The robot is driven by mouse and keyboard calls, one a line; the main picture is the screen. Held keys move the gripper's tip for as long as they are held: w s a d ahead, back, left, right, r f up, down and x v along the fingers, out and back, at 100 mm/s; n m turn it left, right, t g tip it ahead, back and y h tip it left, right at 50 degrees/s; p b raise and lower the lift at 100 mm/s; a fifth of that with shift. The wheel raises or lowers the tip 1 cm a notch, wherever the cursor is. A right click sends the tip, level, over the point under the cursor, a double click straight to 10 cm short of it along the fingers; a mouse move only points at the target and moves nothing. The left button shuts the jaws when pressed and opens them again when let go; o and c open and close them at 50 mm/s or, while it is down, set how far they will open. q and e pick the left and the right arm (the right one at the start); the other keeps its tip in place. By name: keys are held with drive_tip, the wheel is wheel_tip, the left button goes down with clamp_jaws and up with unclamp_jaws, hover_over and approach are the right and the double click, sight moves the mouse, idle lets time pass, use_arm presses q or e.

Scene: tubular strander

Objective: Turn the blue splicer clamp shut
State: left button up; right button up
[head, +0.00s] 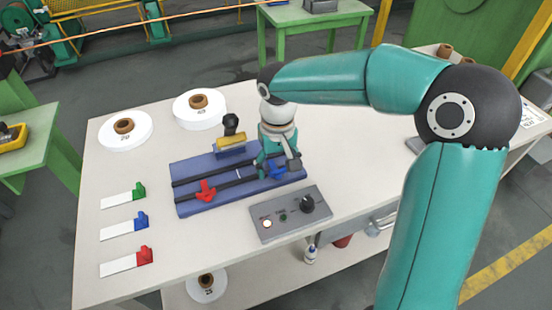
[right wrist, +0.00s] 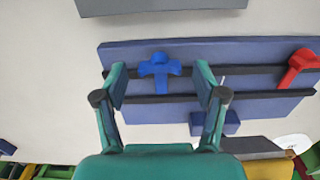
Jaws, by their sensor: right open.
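The blue splicer clamp (head: 277,171) sits at the right end of the blue splicer board (head: 190,206), partly hidden by my right gripper in the head view. In the right wrist view the blue clamp (right wrist: 160,71) shows as a cross-shaped handle over the black rails. My right gripper (right wrist: 160,78) is open, with one finger on each side of the clamp in that view; I cannot tell whether either touches it. In the head view my right gripper (head: 275,162) points down over the clamp. My left gripper is not in view.
A red clamp (head: 205,191) sits at the board's other end. A black-handled lever with a yellow part (head: 231,141) stands at the back. A grey control box (head: 290,214) lies in front. White reels (head: 125,130) and coloured tags (head: 125,223) occupy the table's left.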

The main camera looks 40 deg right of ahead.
wheel_tip(320, 180, up, 12)
idle(0.5)
idle(0.4)
